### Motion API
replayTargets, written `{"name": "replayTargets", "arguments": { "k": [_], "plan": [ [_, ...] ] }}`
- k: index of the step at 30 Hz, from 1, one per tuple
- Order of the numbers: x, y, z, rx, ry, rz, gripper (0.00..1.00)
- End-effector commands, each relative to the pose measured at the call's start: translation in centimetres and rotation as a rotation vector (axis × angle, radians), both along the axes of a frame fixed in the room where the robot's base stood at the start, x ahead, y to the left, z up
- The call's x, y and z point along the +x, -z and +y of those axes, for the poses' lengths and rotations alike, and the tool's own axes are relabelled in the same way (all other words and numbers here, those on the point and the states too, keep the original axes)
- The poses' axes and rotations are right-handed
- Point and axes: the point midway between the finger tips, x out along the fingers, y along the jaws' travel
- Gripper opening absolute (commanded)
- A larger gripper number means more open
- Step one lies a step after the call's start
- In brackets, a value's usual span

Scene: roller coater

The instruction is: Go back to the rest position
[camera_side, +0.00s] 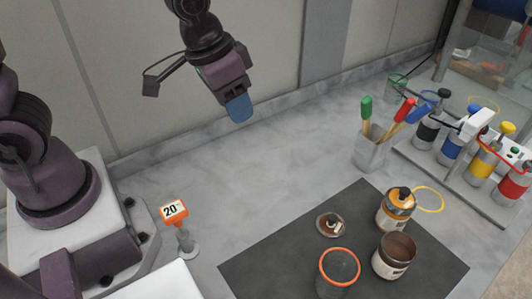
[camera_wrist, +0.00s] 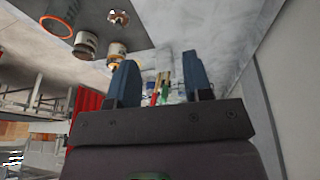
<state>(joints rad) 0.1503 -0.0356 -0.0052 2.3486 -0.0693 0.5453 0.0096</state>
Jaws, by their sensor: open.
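My gripper (camera_side: 239,106) hangs in the air at the upper middle of the side view, near the back wall and well above the counter. In the wrist view its two blue fingers (camera_wrist: 158,82) stand apart with nothing held between them. From the side, only one blue finger shows clearly, so the gap between them is hidden there. No object touches the gripper.
A dark mat (camera_side: 285,262) holds an orange-rimmed cup (camera_side: 339,268), two jars (camera_side: 396,208) (camera_side: 394,256) and a small lid (camera_side: 331,224). A tool holder (camera_side: 371,150), a bottle rack (camera_side: 440,160) and a "20" sign (camera_side: 174,211) stand around it. The counter below my gripper is clear.

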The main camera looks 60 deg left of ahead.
Motion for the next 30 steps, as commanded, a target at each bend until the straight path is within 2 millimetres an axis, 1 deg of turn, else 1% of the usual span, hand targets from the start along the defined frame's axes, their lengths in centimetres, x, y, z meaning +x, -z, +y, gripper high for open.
{"name": "replayTargets", "arguments": {
  "k": [1, 6, 9, 10, 15, 18, 30],
  "plan": [
    [-1.6, -1.6, 0.8, 0.006, -0.010, 0.007, 0.46],
    [-6.8, -5.3, 3.1, 0.034, -0.040, 0.023, 0.46],
    [-8.9, -7.0, 4.0, 0.042, -0.064, -0.019, 0.46],
    [-9.3, -7.5, 4.3, 0.043, -0.072, -0.041, 0.46],
    [-10.2, -9.8, 5.0, 0.038, -0.106, -0.168, 0.46],
    [-10.4, -10.5, 5.2, 0.036, -0.117, -0.205, 0.46],
    [-10.3, -10.7, 5.3, 0.035, -0.122, -0.212, 0.46]
  ]
}}
